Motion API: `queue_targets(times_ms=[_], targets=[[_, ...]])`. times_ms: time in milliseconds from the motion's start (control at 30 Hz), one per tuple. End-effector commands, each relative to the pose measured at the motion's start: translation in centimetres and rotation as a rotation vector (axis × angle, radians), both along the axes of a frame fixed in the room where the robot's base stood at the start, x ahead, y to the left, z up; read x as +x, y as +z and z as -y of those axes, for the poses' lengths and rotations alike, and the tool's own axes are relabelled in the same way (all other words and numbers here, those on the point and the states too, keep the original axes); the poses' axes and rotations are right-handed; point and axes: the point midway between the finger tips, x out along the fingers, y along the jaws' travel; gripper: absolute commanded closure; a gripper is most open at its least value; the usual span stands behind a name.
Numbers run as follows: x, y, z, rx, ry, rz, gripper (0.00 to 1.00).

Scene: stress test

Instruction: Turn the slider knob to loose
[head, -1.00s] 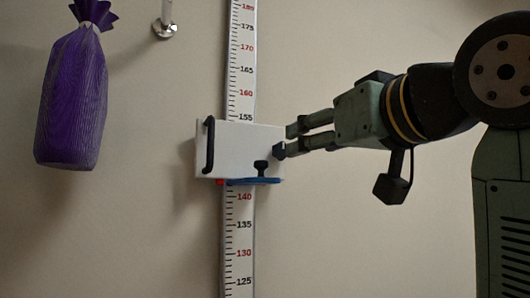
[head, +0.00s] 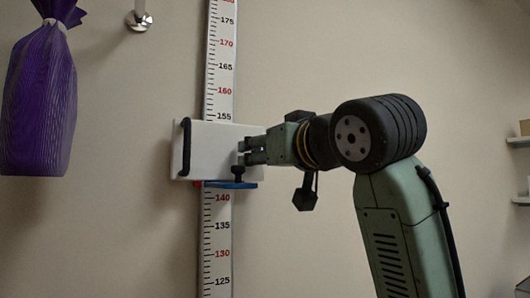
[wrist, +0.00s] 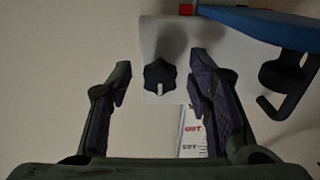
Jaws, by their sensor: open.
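The slider is a white block (head: 208,150) on a vertical measuring scale (head: 219,80). The slider knob (wrist: 160,77) is dark and faceted with a white mark, on the block's face in the wrist view. My gripper (wrist: 158,75) is open, with one finger on each side of the knob and a visible gap to both. In the head view my gripper (head: 246,150) reaches the right end of the block, and its fingers hide most of the knob there. I cannot see any label for loose.
A black handle (head: 185,147) is on the block's left. A purple bag (head: 38,105) hangs at the left. Shelves (head: 521,141) are at the far right.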

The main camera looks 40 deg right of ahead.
Motion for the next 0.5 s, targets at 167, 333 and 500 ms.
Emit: queue_targets(times_ms=[167, 333, 500], targets=[[-0.02, 0.01, 0.0, 0.0, 0.0, 0.0, 0.62], [-0.03, 0.02, -0.02, 0.0, 0.0, 0.0, 0.74], [-0.04, 0.02, -0.02, 0.0, 0.0, 0.0, 0.85]])
